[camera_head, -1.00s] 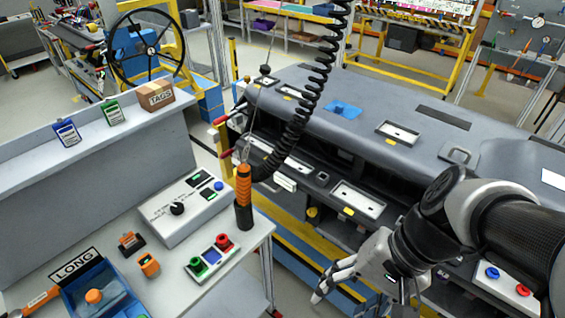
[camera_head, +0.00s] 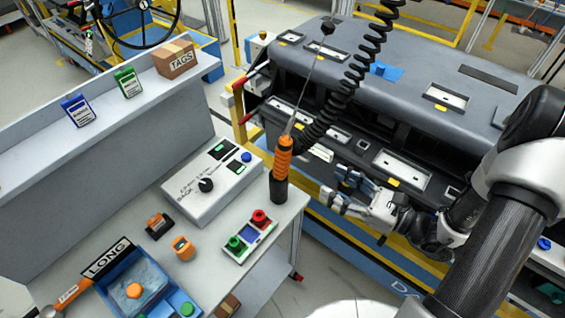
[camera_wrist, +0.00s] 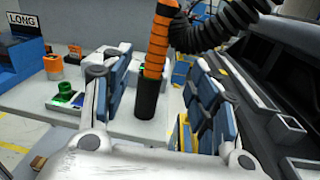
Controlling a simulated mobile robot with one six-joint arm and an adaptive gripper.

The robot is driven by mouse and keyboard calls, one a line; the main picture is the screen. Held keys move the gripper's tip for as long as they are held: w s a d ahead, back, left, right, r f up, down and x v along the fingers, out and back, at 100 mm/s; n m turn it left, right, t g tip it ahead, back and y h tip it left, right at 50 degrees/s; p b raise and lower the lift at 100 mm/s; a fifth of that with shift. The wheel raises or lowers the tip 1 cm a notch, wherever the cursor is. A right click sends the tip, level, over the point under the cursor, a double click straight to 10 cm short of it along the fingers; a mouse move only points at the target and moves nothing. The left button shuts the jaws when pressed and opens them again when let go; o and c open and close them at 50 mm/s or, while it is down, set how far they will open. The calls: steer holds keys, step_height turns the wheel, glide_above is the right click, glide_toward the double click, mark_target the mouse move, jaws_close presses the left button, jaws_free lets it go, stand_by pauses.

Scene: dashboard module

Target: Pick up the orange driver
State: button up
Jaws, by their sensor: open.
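The orange driver (camera_head: 283,159) stands upright, with an orange ribbed upper part and a black lower part, at the right end of the grey bench (camera_head: 230,290). A black coiled cable rises above it. My gripper (camera_head: 338,190) is open and to the right of the driver, apart from it. In the wrist view the driver (camera_wrist: 158,45) stands ahead between the two open fingers of my gripper (camera_wrist: 158,95), nearer the left finger. Nothing is between the pads at close range.
A white control box (camera_head: 212,186) and a red-green button panel (camera_head: 249,237) stand beside the driver. A blue LONG bin (camera_head: 110,290) is at the front left. The dark dashboard module (camera_head: 420,70) lies behind and right of my gripper.

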mark_target(289, 160)
steer(key=b+x, duration=0.1)
steer(key=x, duration=0.9)
steer(key=shift+a, duration=0.25)
steer(key=shift+b+x, duration=0.9)
steer(key=shift+x, duration=1.9)
steer(key=shift+c, duration=0.4)
jaws_close()
